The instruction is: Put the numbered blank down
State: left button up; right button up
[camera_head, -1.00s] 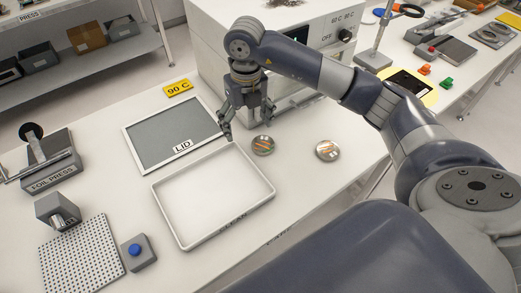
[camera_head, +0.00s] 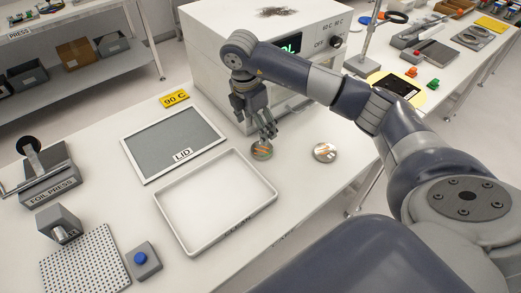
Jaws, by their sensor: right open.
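Two round metal discs with orange stripes lie on the white bench; I cannot read a number on either. The left disc (camera_head: 261,151) is right of the white tray's upper corner. The right disc (camera_head: 325,153) lies apart from it, farther right. My right gripper (camera_head: 267,134) is open and points down, its fingertips just above and behind the left disc. I cannot tell whether they touch it. My left gripper is not in view.
A white tray (camera_head: 193,246) stands empty in front, with a grey panel marked LID (camera_head: 165,143) behind it. A white oven-like box (camera_head: 217,69) stands behind my gripper. A foil press (camera_head: 48,188), a dotted plate (camera_head: 88,262) and a blue button box (camera_head: 143,260) are at left.

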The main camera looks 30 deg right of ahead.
aim_at(262, 148)
jog(key=f, duration=0.4)
jog(key=shift+s+d+p, duration=0.15)
jog(key=shift+d+p, duration=0.15)
jog(key=shift+p, duration=0.1)
jog(key=f, duration=0.1)
jog(key=f+p, duration=0.2)
jog(key=f, duration=0.1)
jog(key=shift+s+d, duration=0.2)
jog(key=shift+d, duration=0.1)
jog(key=shift+d+f, duration=0.1)
jog(key=shift+f, duration=0.45)
jog(key=shift+r, duration=0.1)
jog(key=c, duration=1.7)
jog(key=shift+w, duration=0.1)
jog(key=shift+r, duration=0.1)
